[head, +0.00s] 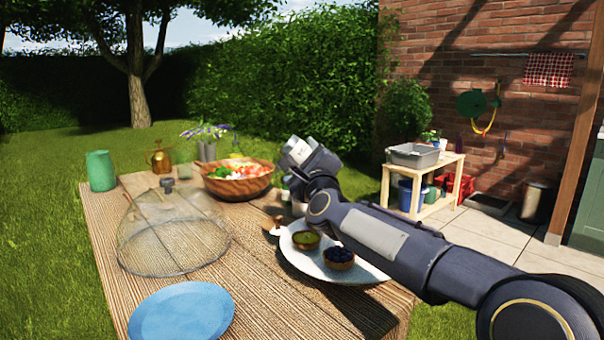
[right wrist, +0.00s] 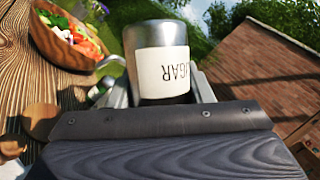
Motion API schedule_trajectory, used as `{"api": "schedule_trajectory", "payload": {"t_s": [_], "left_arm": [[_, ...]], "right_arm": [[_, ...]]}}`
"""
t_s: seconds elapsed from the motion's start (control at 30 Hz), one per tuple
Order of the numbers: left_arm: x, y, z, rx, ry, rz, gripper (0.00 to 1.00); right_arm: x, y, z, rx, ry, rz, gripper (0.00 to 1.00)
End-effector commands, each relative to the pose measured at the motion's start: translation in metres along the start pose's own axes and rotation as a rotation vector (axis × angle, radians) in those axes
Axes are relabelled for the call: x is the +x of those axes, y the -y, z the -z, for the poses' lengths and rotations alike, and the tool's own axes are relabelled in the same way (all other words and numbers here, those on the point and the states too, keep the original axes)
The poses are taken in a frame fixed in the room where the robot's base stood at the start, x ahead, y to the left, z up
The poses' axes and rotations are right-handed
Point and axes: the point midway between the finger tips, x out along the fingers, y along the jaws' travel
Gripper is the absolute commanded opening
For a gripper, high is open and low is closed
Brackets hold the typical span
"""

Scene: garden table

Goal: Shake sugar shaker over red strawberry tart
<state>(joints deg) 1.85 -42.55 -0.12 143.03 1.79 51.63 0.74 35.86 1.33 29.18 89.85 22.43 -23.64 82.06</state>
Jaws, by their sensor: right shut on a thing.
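My right gripper (right wrist: 170,97) is shut on the sugar shaker (right wrist: 163,62), a metal cylinder with a white label whose lettering appears upside down in the right wrist view. On the platter are a green-topped tart (head: 306,240) and a dark blueberry tart (head: 340,258). I cannot see the red strawberry tart; my right arm covers part of the platter. My left gripper is not in view.
A wooden salad bowl (head: 238,190) stands behind the platter. A mesh food dome (head: 172,240) and a blue plate (head: 182,312) are on the left of the wooden table (head: 262,300). A green jug (head: 100,171) and a brass watering can (head: 159,158) stand at the back.

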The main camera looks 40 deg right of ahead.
Motion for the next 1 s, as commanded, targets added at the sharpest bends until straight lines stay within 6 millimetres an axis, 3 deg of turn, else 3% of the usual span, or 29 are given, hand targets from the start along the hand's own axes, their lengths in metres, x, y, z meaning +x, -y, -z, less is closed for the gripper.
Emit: {"api": "schedule_trajectory", "payload": {"t_s": [0.1,0.4,1.0], "left_arm": [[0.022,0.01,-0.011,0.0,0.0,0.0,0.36],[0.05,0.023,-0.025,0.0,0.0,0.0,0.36],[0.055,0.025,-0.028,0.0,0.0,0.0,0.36]], "right_arm": [[-0.003,-0.007,0.007,0.083,0.003,0.035,0.2],[-0.006,-0.006,0.013,0.276,0.001,0.114,0.2],[-0.006,-0.002,0.014,0.342,0.0,0.141,0.2]]}}
